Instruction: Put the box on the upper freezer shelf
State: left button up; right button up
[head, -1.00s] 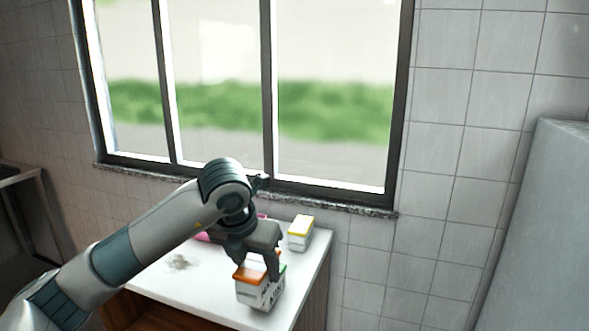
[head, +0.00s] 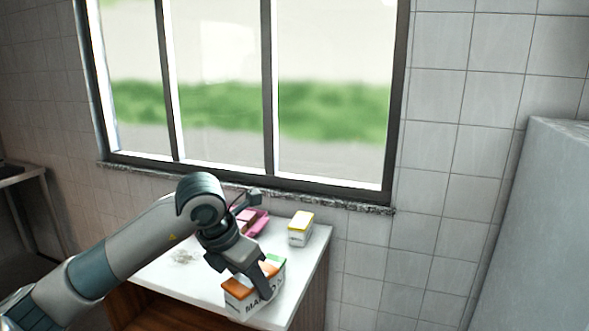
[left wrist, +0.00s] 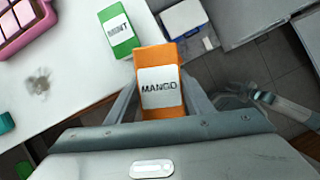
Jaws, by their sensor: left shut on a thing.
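My left gripper (head: 255,283) is shut on an orange box labelled MANGO (head: 238,296), near the front of the white table (head: 166,284). In the left wrist view the mango box (left wrist: 158,58) sits between the fingers with its label facing the camera. I cannot tell for sure whether it is clear of the tabletop. A green box labelled MINT (left wrist: 118,28) stands close by on the table and is largely hidden in the head view. My right gripper is not in view. No freezer shelf can be made out.
A yellow-topped box (head: 301,228) stands at the table's back right. A pink tray (head: 257,222) lies at the back, partly behind my arm. A tall grey surface (head: 540,230) stands at the right. A window is behind the table.

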pick_arm(q)
jog(key=s+a+f+m+g+y, duration=0.1)
jog(key=s+a+f+m+g, duration=0.3)
jog(key=s+m, duration=0.4)
jog(key=s+a+f+m+g+y, duration=0.1)
jog(key=s+a+f+m+g, duration=0.3)
jog(key=s+m, duration=0.5)
jog(key=a+f+m, duration=0.2)
jog(key=a+m, duration=0.1)
jog(key=m, duration=0.8)
jog(key=shift+a+f+y, duration=0.15)
jog(key=shift+a+y, duration=0.15)
jog(key=shift+y, duration=0.1)
dwell(0.3)
dwell(1.0)
